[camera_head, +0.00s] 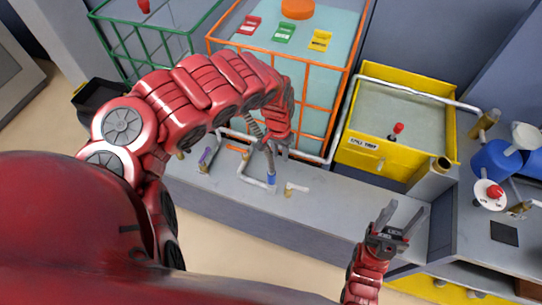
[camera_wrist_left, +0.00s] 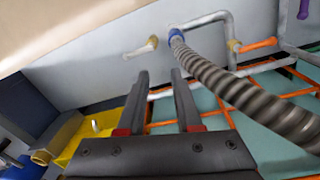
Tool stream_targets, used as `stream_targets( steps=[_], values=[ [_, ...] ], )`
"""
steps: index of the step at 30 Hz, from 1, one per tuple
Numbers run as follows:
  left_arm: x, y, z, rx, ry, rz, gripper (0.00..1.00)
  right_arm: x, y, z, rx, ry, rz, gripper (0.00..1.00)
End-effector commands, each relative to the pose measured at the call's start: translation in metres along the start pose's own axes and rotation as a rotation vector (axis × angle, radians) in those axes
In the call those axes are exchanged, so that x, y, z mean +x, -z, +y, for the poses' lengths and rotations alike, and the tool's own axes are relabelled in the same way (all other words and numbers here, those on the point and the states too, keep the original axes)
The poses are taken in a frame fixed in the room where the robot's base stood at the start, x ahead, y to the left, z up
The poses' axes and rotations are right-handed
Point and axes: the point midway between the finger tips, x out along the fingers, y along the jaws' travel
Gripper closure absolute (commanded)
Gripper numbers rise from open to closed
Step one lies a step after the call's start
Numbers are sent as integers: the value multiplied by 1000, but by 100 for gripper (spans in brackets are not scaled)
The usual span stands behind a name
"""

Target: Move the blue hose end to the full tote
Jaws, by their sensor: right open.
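The blue hose end (camera_head: 271,180) sits on a grey pipe fitting at the ledge; it also shows in the left wrist view (camera_wrist_left: 176,35), with the ribbed grey hose (camera_wrist_left: 240,90) running from it. My left gripper (camera_head: 272,149) is just above it in the head view, its fingers partly unclear. In the left wrist view my left gripper (camera_wrist_left: 158,78) is open and empty, with the hose beside its fingers, not between them. My right gripper (camera_head: 403,217) is open and empty over the ledge.
A yellow tray (camera_head: 365,158) with a red-topped item stands right of the totes. Red, green (camera_head: 284,33) and yellow tags and an orange cap (camera_head: 297,8) lie on the orange-caged tote. A purple fitting (camera_head: 205,160) and a tan fitting (camera_head: 296,188) flank the hose end.

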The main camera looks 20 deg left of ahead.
Motion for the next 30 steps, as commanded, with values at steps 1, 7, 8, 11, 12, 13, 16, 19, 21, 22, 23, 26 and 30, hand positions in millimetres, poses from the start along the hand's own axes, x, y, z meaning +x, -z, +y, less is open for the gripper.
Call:
stream_targets(
  steps=[1, 7, 8, 11, 12, 13, 16, 19, 21, 22, 23, 26, 30],
  values=[
    [-2, 12, 17, 1, -37, 13, 77, 1, 0, 0, 0, 0, 0, 47],
    [-18, 70, 103, -23, -246, 72, 100, 3, 0, 0, 0, 0, 0, 47],
    [-22, 80, 114, -31, -280, 82, 100, 3, 0, 0, 0, 0, 0, 47],
    [-33, 108, 142, -65, -378, 107, 100, 4, 1, 0, 0, 0, 0, 47],
    [-35, 115, 150, -82, -411, 108, 100, 5, 1, 0, 0, 0, 0, 47],
    [-36, 120, 154, -93, -431, 113, 100, 5, 1, 0, 0, 0, 0, 47],
    [-36, 134, 159, -140, -483, 118, 100, 6, 1, 0, 0, 0, 0, 47],
    [-29, 140, 151, -191, -505, 119, 100, 7, 1, 0, 0, 0, 0, 47],
    [-20, 138, 142, -230, -505, 114, 100, 8, 1, 0, 0, 0, 0, 47],
    [-15, 136, 136, -245, -501, 108, 100, 8, 2, 0, 0, 0, 0, 47],
    [-10, 134, 130, -261, -493, 106, 100, 9, 2, 0, 0, 0, 0, 47],
    [9, 119, 108, -310, -452, 87, 100, 10, 2, 0, 0, 0, 0, 47],
    [33, 88, 69, -364, -350, 59, 100, 12, 2, 1, 0, 0, 0, 47]
  ],
)
